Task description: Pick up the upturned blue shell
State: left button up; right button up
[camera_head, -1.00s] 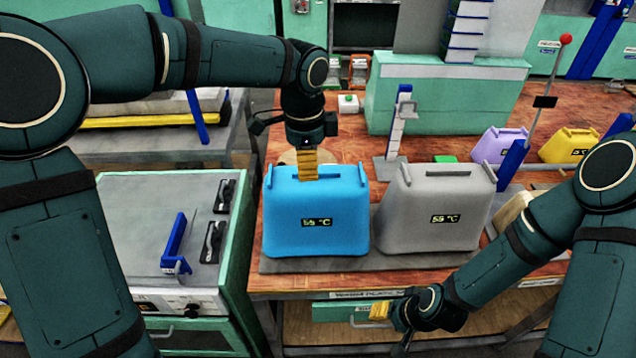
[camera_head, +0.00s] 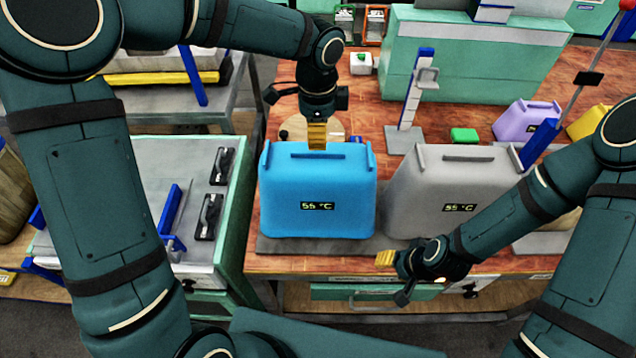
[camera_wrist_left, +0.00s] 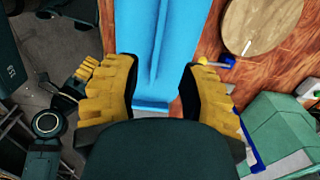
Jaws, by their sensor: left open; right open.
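The blue shell (camera_head: 318,195) stands on a grey plate near the table's front edge, its slotted side up and a display reading 55 °C on its front. In the left wrist view the blue shell (camera_wrist_left: 165,50) shows between and beyond the fingers. My left gripper (camera_head: 317,135) is just above and behind the shell's top edge, pointing down. In the left wrist view my left gripper (camera_wrist_left: 160,95) is open with nothing between its yellow fingertips. My right gripper (camera_head: 385,258) is open and empty, low at the table's front edge, in front of the grey shell.
A grey shell (camera_head: 445,190) stands close to the right of the blue one. A round wooden disc (camera_wrist_left: 262,22) lies behind the blue shell. A blue-and-white upright gauge (camera_head: 412,100), a green block (camera_head: 464,135) and a purple shell (camera_head: 527,118) stand further back. A grey-topped cabinet (camera_head: 150,160) is at left.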

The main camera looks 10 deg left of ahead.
aim_at(318, 153)
pick_arm(q)
jog(key=shift+s+f, duration=0.2)
jog(key=shift+f, duration=2.65)
grip_shut()
